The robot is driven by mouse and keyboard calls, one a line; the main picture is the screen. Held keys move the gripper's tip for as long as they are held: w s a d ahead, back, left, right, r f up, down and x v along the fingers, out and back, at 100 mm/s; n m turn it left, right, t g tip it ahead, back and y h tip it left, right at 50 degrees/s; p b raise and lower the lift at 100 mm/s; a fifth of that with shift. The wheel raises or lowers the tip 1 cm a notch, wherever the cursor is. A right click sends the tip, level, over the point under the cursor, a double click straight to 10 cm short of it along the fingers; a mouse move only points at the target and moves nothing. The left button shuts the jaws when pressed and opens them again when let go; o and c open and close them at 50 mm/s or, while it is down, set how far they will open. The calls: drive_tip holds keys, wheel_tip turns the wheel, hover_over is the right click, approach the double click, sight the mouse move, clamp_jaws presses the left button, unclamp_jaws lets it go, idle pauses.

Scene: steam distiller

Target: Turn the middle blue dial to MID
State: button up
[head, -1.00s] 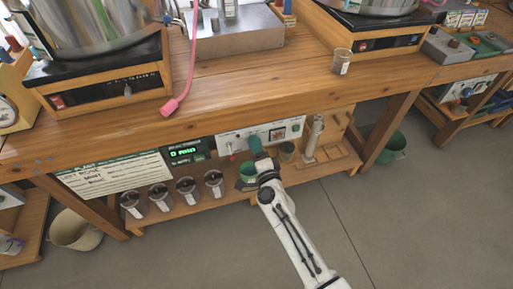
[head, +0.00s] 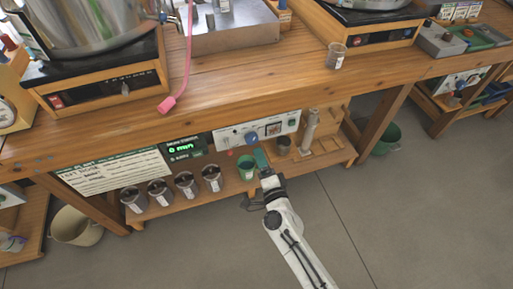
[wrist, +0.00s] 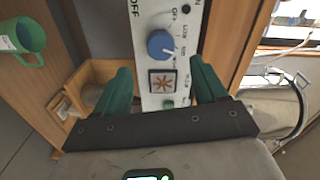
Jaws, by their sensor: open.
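The middle blue dial (head: 251,138) sits on a white control panel (head: 231,138) under the front edge of the bench. In the wrist view the blue dial (wrist: 160,44) is close up, with OFF, LOW, MID and high-side marks on its right. Its white pointer is turned to the right and slightly down, about toward the MID mark; the print is small. My gripper (head: 262,160) is below and in front of the panel, clear of the dial. In the wrist view my gripper (wrist: 162,82) has its green fingers apart with nothing between them.
A green mug (head: 246,170) and several metal cups (head: 186,184) stand on the lower shelf left of my gripper. A wooden rack (head: 325,150) is to the right. The bench edge overhangs the panel. The floor in front is clear.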

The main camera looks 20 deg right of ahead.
drive_tip(key=shift+s, duration=1.5)
drive_tip(key=s+a+f+n+g+y, duration=0.1)
drive_tip(key=s+n+g+y, duration=0.4)
drive_tip(key=s+n+g, duration=0.5)
drive_tip(key=s+d+r+n+g+h, duration=0.1)
drive_tip(key=s+d+n+g+h, duration=0.2)
drive_tip(key=s+d, duration=0.55)
drive_tip(key=s+d+r+n+g+h, duration=0.1)
drive_tip(key=s+d+n+g+h, duration=0.2)
drive_tip(key=s, duration=1)
wheel_tip(320, 180, up, 15)
drive_tip(key=g+p, duration=0.1)
drive_tip(key=p, duration=1.4)
drive_tip(key=shift+d+y, duration=0.4)
drive_tip(key=shift+d, duration=0.05)
drive_tip(key=shift+c, duration=0.2)
